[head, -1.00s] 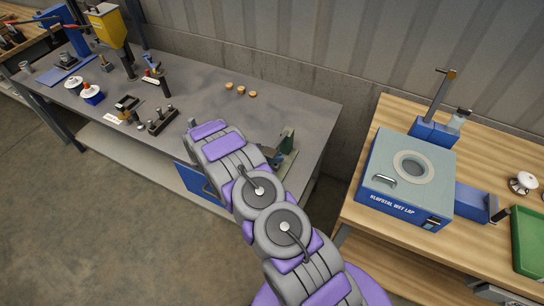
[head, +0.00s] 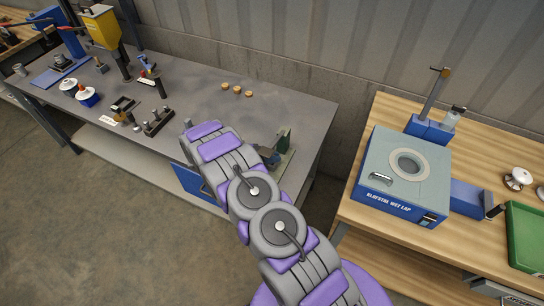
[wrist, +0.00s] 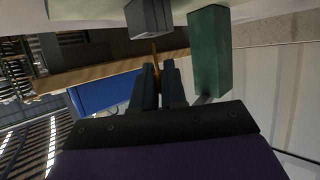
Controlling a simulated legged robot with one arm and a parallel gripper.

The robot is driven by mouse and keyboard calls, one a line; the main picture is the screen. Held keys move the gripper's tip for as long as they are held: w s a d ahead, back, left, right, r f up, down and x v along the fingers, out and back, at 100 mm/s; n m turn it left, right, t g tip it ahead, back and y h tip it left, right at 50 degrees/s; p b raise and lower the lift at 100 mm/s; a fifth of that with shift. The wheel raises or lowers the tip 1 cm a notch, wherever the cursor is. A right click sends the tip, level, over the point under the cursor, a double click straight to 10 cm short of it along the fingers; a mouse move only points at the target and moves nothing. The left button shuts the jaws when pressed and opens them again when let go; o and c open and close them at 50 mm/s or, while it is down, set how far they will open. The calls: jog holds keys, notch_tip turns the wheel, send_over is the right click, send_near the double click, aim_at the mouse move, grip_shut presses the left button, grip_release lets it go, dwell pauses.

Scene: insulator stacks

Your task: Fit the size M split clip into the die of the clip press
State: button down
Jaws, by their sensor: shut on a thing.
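In the wrist view my gripper (wrist: 161,85) has two dark fingers close together, shut on a thin brass-coloured piece (wrist: 156,56), seen almost edge-on. It looks like the split clip, but its size cannot be read. A grey block (wrist: 149,18) hangs just beyond the fingertips, with a green upright (wrist: 209,50) to their right. These look like parts of the clip press. In the head view the green press (head: 284,141) stands at the near right of the grey bench, partly behind my arm. The die cannot be made out, and my arm hides most of the gripper there.
Several small tan pieces (head: 237,89) lie on the grey bench (head: 200,75), whose middle is clear. A dark rack (head: 157,122) and a yellow machine (head: 100,25) stand to the left. A wooden bench with a lapping machine (head: 404,180) is on the right.

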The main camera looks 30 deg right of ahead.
jog(key=shift+f, duration=1.2)
dwell(0.6)
jog(key=c, duration=1.1)
grip_release()
jog(key=p+v, duration=0.1)
jog(key=v, duration=1.6)
jog(key=shift+a, duration=0.25)
jog(key=shift+w+r, duration=0.1)
jog(key=shift+w, duration=0.05)
